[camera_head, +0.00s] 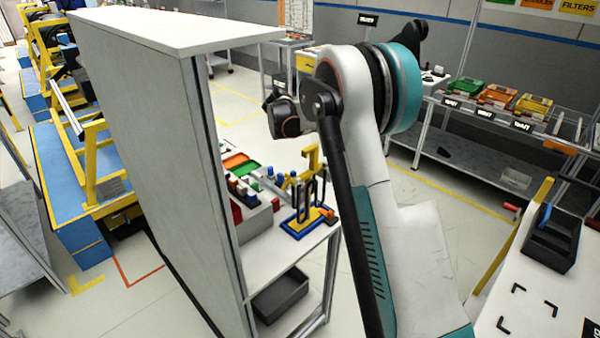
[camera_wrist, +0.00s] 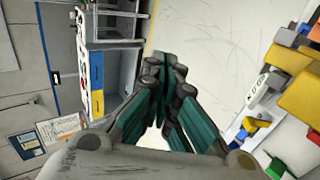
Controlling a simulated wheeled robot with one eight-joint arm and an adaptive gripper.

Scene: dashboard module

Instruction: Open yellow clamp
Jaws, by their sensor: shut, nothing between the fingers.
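No clamp can be made out for certain. A yellow upright piece (camera_head: 312,160) stands among the coloured parts on the shelf unit in the head view, partly behind my arm; I cannot tell if it is the yellow clamp. A large yellow block-like part (camera_wrist: 305,98) is at the right edge of the wrist view, cut off by the frame. My gripper (camera_wrist: 166,68) is shut and empty in the wrist view, with its fingertips together, pointing at open floor and apart from the yellow part. In the head view I cannot make out its fingers.
A tall grey panel (camera_head: 150,130) rises left of the shelf. A blue and yellow holder with dark loops (camera_head: 308,218) stands on the shelf, beside coloured bins (camera_head: 240,165). Yellow frames on blue benches are at left. A white table (camera_head: 530,285) with a dark tray is at right.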

